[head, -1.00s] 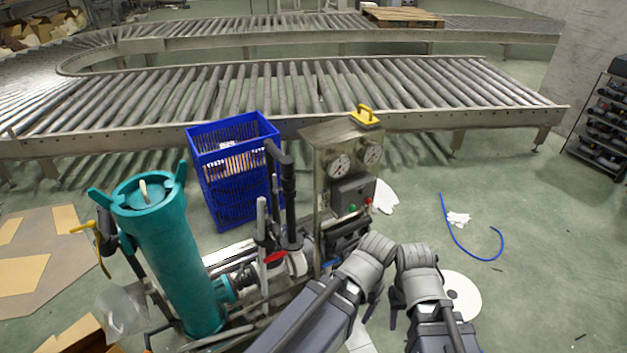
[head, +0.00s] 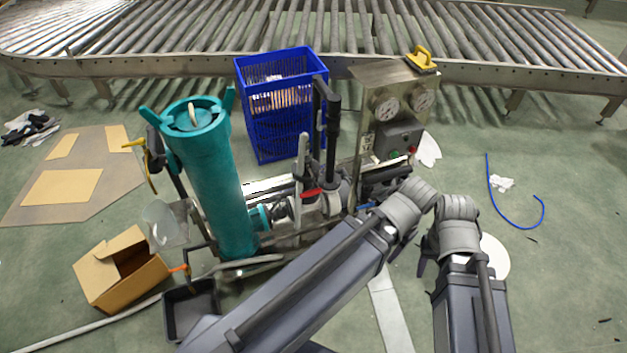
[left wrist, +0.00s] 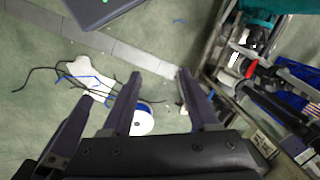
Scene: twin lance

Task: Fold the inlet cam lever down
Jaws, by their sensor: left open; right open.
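The filter skid stands left of centre in the head view, with a tall teal filter housing (head: 215,185). A red lever handle (head: 312,192) sits on its pipework; the red part also shows in the left wrist view (left wrist: 250,70). A small orange handle (head: 180,268) is low at the housing's left. I cannot tell which is the inlet cam lever or its angle. My right gripper (head: 424,258) is right of the skid, apart from these handles, and partly hidden by its wrist.
A blue crate (head: 283,105) stands behind the skid. A gauge panel (head: 395,115) rises at its right. A cardboard box (head: 120,270) and a dark tray (head: 190,308) lie at front left.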

